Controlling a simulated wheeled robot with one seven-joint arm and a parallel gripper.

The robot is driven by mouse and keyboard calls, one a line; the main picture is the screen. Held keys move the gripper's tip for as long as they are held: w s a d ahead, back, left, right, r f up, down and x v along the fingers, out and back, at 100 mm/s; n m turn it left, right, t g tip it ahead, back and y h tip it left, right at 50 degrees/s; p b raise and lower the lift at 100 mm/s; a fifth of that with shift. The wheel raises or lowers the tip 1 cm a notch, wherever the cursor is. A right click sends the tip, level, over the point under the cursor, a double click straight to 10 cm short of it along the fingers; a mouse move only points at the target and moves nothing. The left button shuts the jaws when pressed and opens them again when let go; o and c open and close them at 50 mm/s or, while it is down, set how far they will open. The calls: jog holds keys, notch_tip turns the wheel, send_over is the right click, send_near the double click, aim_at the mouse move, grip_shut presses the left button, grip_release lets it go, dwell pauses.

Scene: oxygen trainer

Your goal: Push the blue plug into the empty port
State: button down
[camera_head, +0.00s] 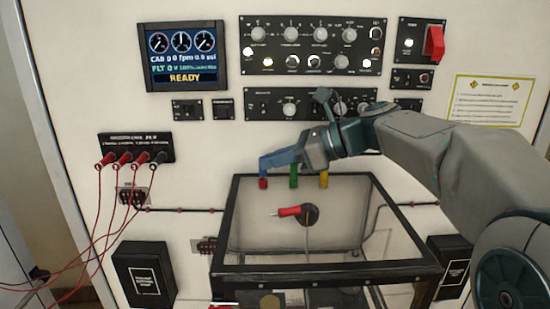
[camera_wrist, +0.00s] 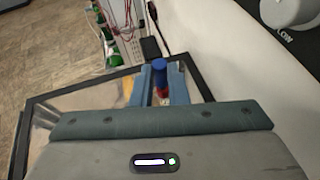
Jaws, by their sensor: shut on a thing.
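My gripper (camera_head: 268,160) reaches left above the back edge of a black-framed clear box. It is shut on the blue plug (camera_wrist: 159,66), which stands between the two blue-grey fingers in the wrist view. The blue plug (camera_head: 263,171) also shows at the fingertips in the head view, with a red part directly below it. I cannot tell whether that red part belongs to the plug or to something under it. A green plug (camera_head: 294,176) and a yellow plug (camera_head: 324,180) stand to its right. I cannot make out the empty port.
The black-framed box (camera_head: 330,268) holds a red-handled part (camera_head: 289,211) on a dark disc. Control panels (camera_head: 312,45) and a READY screen (camera_head: 182,55) are on the wall behind. Red and black leads (camera_head: 122,160) hang at left. The wall is close beside my gripper.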

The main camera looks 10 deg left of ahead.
jog(key=shift+f, duration=0.5)
jog(key=c, duration=1.3)
grip_release()
jog(key=shift+c, duration=0.2)
jog(key=shift+d, duration=0.1)
jog(key=shift+d+r+b, duration=0.2)
jog(key=shift+d+b, duration=0.15)
jog(key=b+v, duration=0.1)
jog(key=v, duration=1.2)
jog(key=shift+a, duration=0.1)
